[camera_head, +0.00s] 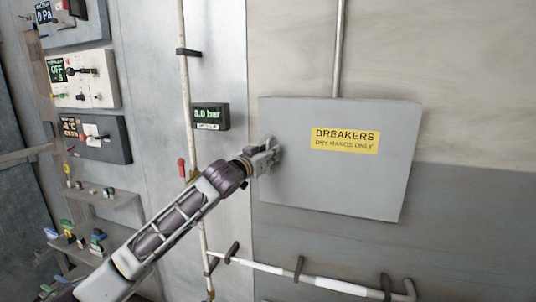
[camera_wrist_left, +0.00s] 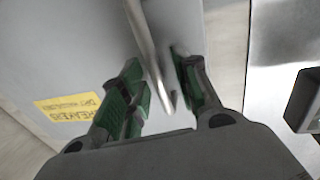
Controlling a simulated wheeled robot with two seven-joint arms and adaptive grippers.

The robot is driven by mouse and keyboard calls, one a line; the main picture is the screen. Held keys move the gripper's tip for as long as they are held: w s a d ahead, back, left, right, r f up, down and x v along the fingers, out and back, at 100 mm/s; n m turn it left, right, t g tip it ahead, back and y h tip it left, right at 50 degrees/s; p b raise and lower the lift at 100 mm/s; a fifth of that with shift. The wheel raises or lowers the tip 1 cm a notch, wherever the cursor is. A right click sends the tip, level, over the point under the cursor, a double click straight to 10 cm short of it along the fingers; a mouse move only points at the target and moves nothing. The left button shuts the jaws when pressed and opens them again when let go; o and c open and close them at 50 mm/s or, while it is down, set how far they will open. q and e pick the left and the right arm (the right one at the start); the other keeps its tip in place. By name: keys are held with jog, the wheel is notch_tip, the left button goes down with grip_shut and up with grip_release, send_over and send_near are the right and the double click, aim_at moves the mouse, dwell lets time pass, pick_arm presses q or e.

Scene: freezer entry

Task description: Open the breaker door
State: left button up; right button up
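The breaker door (camera_head: 340,180) is a flat grey panel with a yellow "BREAKERS DRY HANDS ONLY" label (camera_head: 345,140). It looks shut on its wall box. My left gripper (camera_head: 268,158) is at the door's left edge, at about mid height. In the left wrist view, a slim metal handle (camera_wrist_left: 146,38) runs between the two fingers of my left gripper (camera_wrist_left: 160,95). The fingers stand apart with a visible gap on the right of the handle, so the gripper looks open around it. In the head view the gripper mostly hides the handle. My right gripper is out of view.
A vertical pipe with a red valve lever (camera_head: 182,168) and a pressure display (camera_head: 210,116) are left of the door. A pale rail (camera_head: 320,281) runs below. Control panels (camera_head: 92,138) and small shelves (camera_head: 105,200) are at far left. The wall right of the door is clear.

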pick_arm(q)
grip_shut()
jog(key=shift+s, duration=0.15)
dwell(0.4)
